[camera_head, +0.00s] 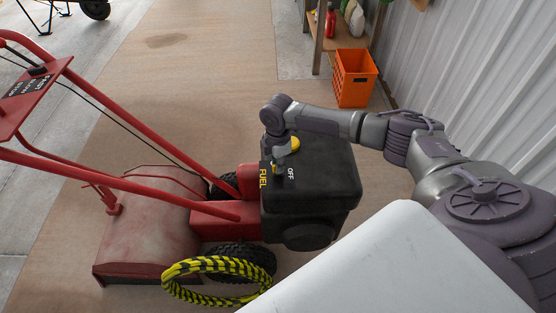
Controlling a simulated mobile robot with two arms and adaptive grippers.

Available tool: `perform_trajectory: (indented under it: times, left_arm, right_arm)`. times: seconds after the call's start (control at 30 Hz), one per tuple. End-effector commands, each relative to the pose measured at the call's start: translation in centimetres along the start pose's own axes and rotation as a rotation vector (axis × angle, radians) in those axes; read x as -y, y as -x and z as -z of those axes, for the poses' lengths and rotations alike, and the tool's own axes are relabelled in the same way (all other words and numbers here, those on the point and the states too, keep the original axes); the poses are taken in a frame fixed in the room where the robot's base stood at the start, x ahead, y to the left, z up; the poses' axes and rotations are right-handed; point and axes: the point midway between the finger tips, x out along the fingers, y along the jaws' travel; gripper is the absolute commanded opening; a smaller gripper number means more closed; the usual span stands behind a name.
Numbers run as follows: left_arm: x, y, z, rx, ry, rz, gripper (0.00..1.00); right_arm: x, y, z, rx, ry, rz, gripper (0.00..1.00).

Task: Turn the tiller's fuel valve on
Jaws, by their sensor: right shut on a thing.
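The red tiller (150,215) stands on the floor with its black engine (325,180) at the right end. The engine's side has a yellow FUEL label (263,177) and a white OFF label (291,174). My right gripper (277,168) reaches down to the engine beside these labels and is shut on the small fuel valve. A bit of yellow shows at the fingertips, but the gripper hides most of the valve, so I cannot tell its setting. A yellow knob or cap (295,144) sits on the engine behind the gripper. My left gripper is not in view.
A yellow-and-black striped hose or cable loop (180,293) is by the tiller's wheel. An orange crate (355,88) and a wooden shelf (345,43) with bottles stand by the corrugated wall. The brown floor beyond the tiller is clear.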

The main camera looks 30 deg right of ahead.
Motion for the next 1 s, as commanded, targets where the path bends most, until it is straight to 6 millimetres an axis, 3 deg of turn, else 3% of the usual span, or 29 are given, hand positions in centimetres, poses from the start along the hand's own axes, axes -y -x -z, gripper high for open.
perform_trajectory:
  times: [0.4,1.0]
  left_arm:
    - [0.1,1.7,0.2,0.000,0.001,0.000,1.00]
    - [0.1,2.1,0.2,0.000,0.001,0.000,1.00]
  right_arm:
    - [-0.2,0.2,0.2,-0.003,0.395,-0.001,0.00]
    - [-0.4,0.1,0.3,-0.003,0.931,-0.002,0.00]
